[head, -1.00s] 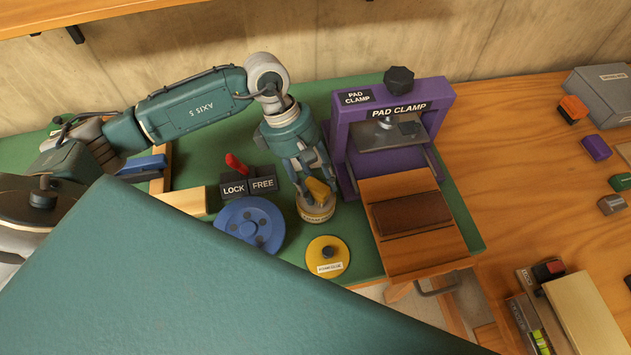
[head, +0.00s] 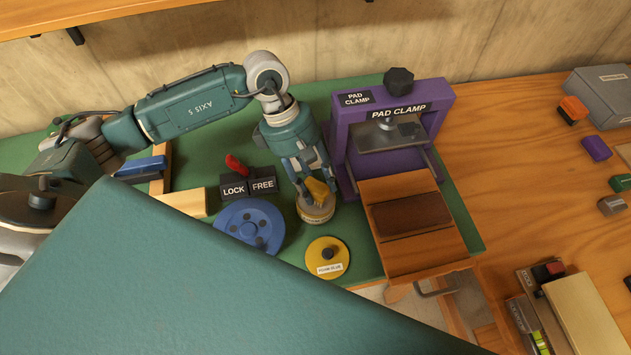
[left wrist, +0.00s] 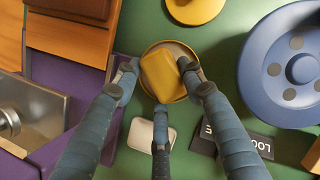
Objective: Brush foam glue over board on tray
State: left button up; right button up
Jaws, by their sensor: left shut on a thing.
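An open round glue pot (head: 316,214) stands on the green mat, left of the purple pad clamp. A yellow brush (head: 318,188) is in its mouth. My left gripper (head: 315,182) points down over the pot, shut on the brush. The left wrist view shows the fingers (left wrist: 159,78) around the yellow brush (left wrist: 166,72) within the pot's rim (left wrist: 180,47). The brush's bristles are hidden. A yellow lid labelled foam glue (head: 328,257) lies in front of the pot. A brown board (head: 411,214) lies flat on the wooden tray (head: 398,189) before the clamp. My right gripper is out of view.
The purple pad clamp (head: 342,135) stands behind the tray, its plate raised. A blue wheel (head: 232,228) and a lock/free sign (head: 262,184) with a red lever are left of the pot. A wooden block (head: 183,202) lies further left. Boxes crowd the far right.

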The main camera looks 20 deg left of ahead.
aim_at(317, 183)
pick_arm(q)
jog(key=shift+r+p, duration=1.2)
jog(key=shift+r, duration=1.95)
jog(key=shift+s+d+r+m, duration=0.1)
jog(key=shift+d+r+m, duration=0.15)
jog(key=shift+m, duration=0.35)
jog(key=r+m, duration=0.1)
jog(key=m, duration=0.1)
jog(key=s+r+m+g+y, duration=0.1)
jog(key=m, duration=0.1)
jog(key=s+r+m+g, duration=0.1)
jog(key=m, duration=0.1)
jog(key=shift+s+d+r, duration=0.1)
jog(key=shift+d+r, duration=0.1)
jog(key=shift+d, duration=0.15)
notch_tip(317, 183, up, 5)
jog(key=s+a+m+g+y, duration=0.1)
jog(key=s+a+m+y, duration=0.1)
jog(key=m, duration=0.7)
jog(key=shift+s+a+g+y+b, duration=0.3)
jog(key=shift+s+y, duration=0.1)
jog(key=shift+y, duration=0.4)
